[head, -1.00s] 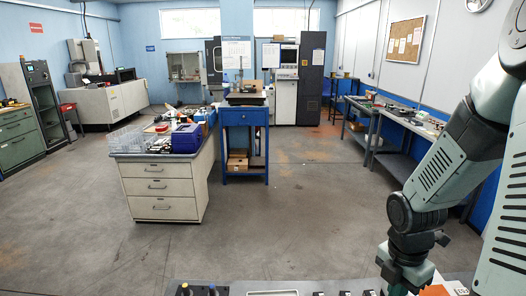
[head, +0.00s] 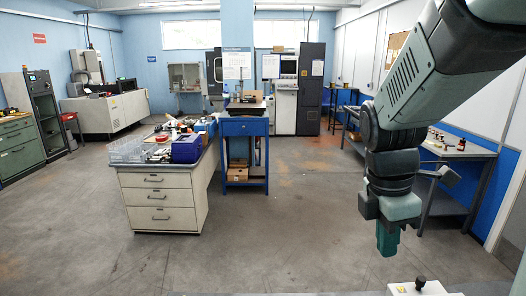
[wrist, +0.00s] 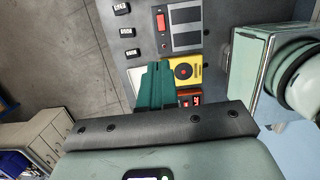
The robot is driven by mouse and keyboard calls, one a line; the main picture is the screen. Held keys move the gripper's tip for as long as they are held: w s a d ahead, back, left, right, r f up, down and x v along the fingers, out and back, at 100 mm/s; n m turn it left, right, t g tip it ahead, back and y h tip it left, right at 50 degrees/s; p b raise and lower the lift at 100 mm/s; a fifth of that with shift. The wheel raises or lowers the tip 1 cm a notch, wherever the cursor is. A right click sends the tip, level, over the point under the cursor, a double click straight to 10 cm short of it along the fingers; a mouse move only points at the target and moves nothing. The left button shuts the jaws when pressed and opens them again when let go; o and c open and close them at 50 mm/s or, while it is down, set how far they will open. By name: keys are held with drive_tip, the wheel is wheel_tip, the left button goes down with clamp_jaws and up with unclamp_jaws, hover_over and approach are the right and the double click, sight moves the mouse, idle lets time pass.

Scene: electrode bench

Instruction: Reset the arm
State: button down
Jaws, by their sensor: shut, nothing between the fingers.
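My gripper (head: 387,245) hangs pointing down at the right of the head view, with its dark green fingers close together. In the wrist view the fingers (wrist: 155,88) are pressed side by side with nothing between them. They are above the grey bench top (wrist: 207,62). It is hard to tell how high they are. No held object shows.
Below the fingers in the wrist view are a yellow square with a black disc (wrist: 184,71), a small red-lit device (wrist: 190,98), a plate with a red switch (wrist: 161,21) and several black labelled blocks (wrist: 128,31). A drawer cabinet (head: 158,203) stands well away across open floor.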

drive_tip(key=shift+s+a+r, duration=0.2)
drive_tip(key=shift+a+r, duration=0.35)
drive_tip(key=shift+r, duration=0.25)
idle(0.8)
drive_tip(key=c, duration=1.7)
unclamp_jaws()
drive_tip(key=o, duration=1)
drive_tip(key=w+a+f+n, duration=0.1)
drive_tip(key=a+f+n, duration=0.4)
drive_tip(key=a+n, duration=0.4)
drive_tip(key=shift+w+f+n+y, duration=0.2)
drive_tip(key=shift+f+n+y, duration=0.1)
drive_tip(key=shift+f, duration=0.1)
drive_tip(key=o, duration=0.7)
drive_tip(key=s+a+f+n+y, duration=0.1)
drive_tip(key=a+f+n, duration=0.2)
drive_tip(key=a+n, duration=0.4)
drive_tip(key=shift+a+n, duration=0.4)
wheel_tip(320, 180, down, 10)
drive_tip(key=shift+a, duration=0.1)
